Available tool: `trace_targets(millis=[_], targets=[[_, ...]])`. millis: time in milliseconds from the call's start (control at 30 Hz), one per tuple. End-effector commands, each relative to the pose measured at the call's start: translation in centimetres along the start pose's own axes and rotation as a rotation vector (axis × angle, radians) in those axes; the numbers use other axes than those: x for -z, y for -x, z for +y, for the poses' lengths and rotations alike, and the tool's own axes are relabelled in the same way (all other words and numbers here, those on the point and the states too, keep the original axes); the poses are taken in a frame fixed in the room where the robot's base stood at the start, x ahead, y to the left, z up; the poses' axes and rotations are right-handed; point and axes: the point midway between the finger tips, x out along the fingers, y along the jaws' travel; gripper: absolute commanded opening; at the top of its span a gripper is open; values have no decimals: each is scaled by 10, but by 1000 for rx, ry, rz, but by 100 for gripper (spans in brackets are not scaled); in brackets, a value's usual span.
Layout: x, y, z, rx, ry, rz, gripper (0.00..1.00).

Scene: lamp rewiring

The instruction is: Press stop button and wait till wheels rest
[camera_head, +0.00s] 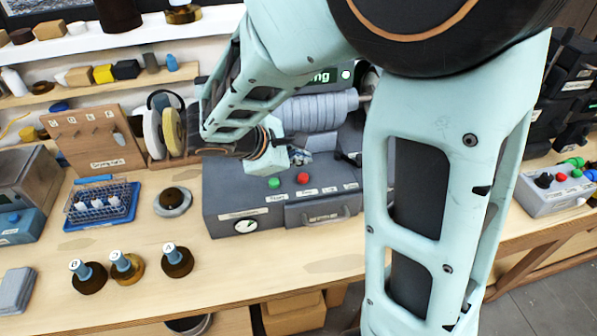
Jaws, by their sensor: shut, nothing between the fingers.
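The grey machine (240,200) stands on the bench in the middle, with a green button (273,183) and a red button (303,179) on its front panel. Their labels are too small to read surely. A display (320,76) with green letters ending in "ng" shows partly behind my arm, beside a lit green lamp (346,74). My gripper (301,160) is shut and empty, just above and behind the red button, seemingly apart from it.
Several stoppered bottles (127,265) stand at the front left. A blue rack (103,205) and a small round dish (173,201) sit behind them. Bare bench lies in front of the machine. My arm hides its right part.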

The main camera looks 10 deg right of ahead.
Motion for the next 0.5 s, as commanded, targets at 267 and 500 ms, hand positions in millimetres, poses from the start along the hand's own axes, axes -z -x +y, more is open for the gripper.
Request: trace_targets(millis=[267,500], targets=[[14,-18,-13,0,0,0,0],[13,-18,-13,0,-1,0,0]])
